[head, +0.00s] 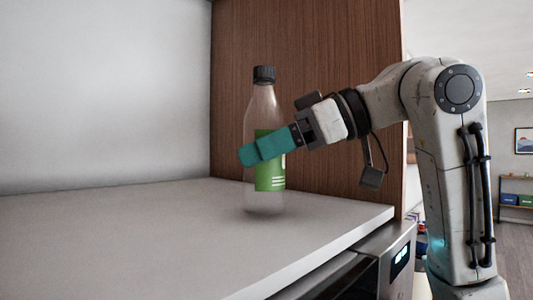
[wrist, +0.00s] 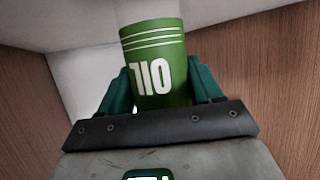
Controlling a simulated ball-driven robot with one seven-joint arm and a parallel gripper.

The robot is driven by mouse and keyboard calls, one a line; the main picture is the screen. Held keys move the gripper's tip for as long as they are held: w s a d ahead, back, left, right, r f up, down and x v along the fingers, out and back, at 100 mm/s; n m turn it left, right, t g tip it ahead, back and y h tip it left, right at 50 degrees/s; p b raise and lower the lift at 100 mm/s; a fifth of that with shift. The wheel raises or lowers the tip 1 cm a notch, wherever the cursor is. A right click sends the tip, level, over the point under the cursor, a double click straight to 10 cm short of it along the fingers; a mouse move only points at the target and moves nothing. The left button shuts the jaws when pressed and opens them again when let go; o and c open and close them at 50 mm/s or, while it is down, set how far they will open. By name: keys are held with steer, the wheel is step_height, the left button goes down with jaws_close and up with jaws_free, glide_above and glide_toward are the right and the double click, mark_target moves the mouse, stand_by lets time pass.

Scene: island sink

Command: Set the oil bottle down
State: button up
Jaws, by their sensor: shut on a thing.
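The oil bottle (head: 265,105) is clear with a black cap and a green label. In the head view it is upright, at or just above the white counter (head: 120,225); I cannot tell whether its base touches. My gripper (head: 256,154) reaches in from the right with teal fingers shut on the bottle at its label. The far finger is mostly hidden in the head view.
A brown wood panel (head: 310,60) stands behind the bottle, meeting a pale wall (head: 100,90) at left. The counter's front edge runs close to the right, above an appliance (head: 385,265). The counter left of the bottle is clear.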

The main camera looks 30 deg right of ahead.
steer(key=shift+f, duration=0.2)
steer(key=shift+f, duration=0.2)
steer(key=o, duration=1.5)
steer(key=shift+o, duration=0.2)
steer(key=shift+r, duration=0.1)
steer(key=shift+r, duration=0.15)
steer(key=b+v, duration=0.3)
steer(key=v, duration=0.9)
steer(key=shift+b, duration=0.3)
